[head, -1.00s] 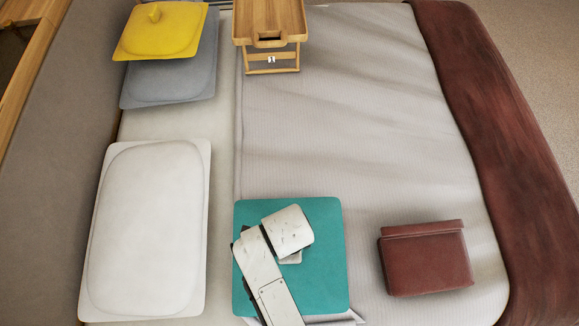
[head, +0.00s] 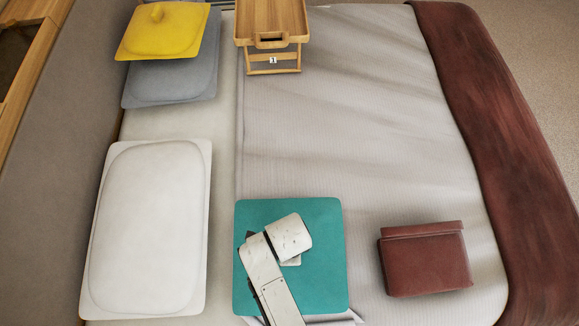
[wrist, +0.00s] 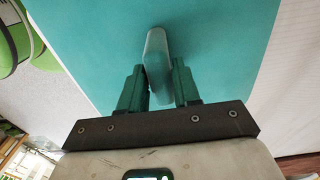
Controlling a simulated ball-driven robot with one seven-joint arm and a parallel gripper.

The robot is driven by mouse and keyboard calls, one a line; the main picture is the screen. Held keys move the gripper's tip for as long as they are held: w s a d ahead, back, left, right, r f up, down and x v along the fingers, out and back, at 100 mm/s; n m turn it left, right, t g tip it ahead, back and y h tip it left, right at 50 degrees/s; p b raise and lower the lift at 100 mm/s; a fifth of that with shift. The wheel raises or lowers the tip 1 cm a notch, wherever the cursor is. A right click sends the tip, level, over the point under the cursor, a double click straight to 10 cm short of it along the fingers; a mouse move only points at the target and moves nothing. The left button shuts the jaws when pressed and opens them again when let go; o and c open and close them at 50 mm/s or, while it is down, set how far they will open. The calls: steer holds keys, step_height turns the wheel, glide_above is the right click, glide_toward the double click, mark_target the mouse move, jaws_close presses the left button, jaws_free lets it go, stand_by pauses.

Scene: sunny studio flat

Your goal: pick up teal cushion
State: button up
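The teal cushion (head: 325,225) lies flat near the front of the bed in the head view, partly covered by my arm. In the wrist view, the cushion (wrist: 225,50) fills much of the picture, and a raised grip (wrist: 157,48) stands up from it. My gripper (wrist: 158,66) has one finger on each side of this grip, close against it. It looks shut on the grip, though the exact contact is hard to see. In the head view the fingers are hidden under my arm.
A large white pillow (head: 148,225) lies to the left. A brown-red box-like thing (head: 427,259) lies to the right. Grey (head: 175,80) and yellow (head: 180,30) cushions and a wooden bed tray (head: 270,18) are at the far end. The bed's middle is clear.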

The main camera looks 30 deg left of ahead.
jaws_close()
steer(key=shift+r, duration=0.2)
stand_by(0.5)
